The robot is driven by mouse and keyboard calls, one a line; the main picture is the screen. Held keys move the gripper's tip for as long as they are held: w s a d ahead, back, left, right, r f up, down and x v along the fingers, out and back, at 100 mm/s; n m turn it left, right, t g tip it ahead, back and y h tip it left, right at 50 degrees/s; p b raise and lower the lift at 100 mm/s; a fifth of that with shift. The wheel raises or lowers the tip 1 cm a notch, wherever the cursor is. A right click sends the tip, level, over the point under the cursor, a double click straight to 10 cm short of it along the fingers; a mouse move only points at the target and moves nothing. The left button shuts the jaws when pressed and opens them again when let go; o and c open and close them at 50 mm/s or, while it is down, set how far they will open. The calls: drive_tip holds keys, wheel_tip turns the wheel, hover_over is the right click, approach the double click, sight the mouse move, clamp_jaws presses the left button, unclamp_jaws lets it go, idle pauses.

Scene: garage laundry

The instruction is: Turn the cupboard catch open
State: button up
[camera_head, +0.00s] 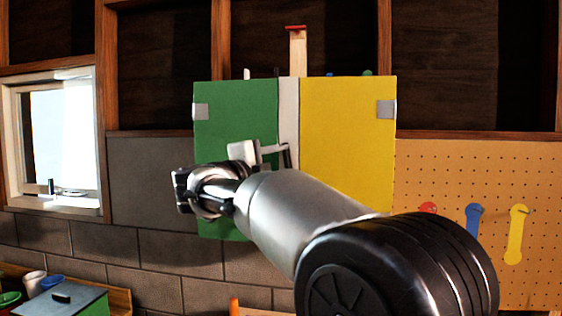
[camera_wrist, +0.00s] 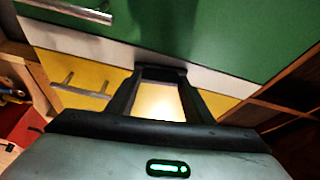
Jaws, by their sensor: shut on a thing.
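The cupboard has a green door (camera_head: 235,115) on the left and a yellow door (camera_head: 347,130) on the right, with a white strip (camera_head: 288,100) between them. Both doors look closed. My gripper (camera_head: 286,154) is at the strip, about mid-height, reaching in from the left. In the wrist view my gripper's fingertips (camera_wrist: 160,73) come together at the white strip, beside the edge of the green door (camera_wrist: 215,30). The gripper is shut on the catch, which the fingertips hide, so its angle cannot be told.
A metal bar (camera_wrist: 70,9) shows on the green door in the wrist view. A pegboard (camera_head: 480,165) with coloured tools is right of the cupboard. A window (camera_head: 62,140) is at left.

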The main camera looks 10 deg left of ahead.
drive_tip(key=shift+m+g, duration=0.4)
drive_tip(key=shift+m, duration=0.5)
drive_tip(key=shift+p, duration=0.3)
drive_tip(key=o, duration=1.1)
drive_tip(key=shift+c, duration=0.2)
drive_tip(key=shift+r, duration=0.1)
drive_tip(key=b+v, duration=0.2)
drive_tip(key=v, duration=1.5)
drive_tip(key=shift+s, duration=0.25)
drive_tip(key=shift+r, duration=0.1)
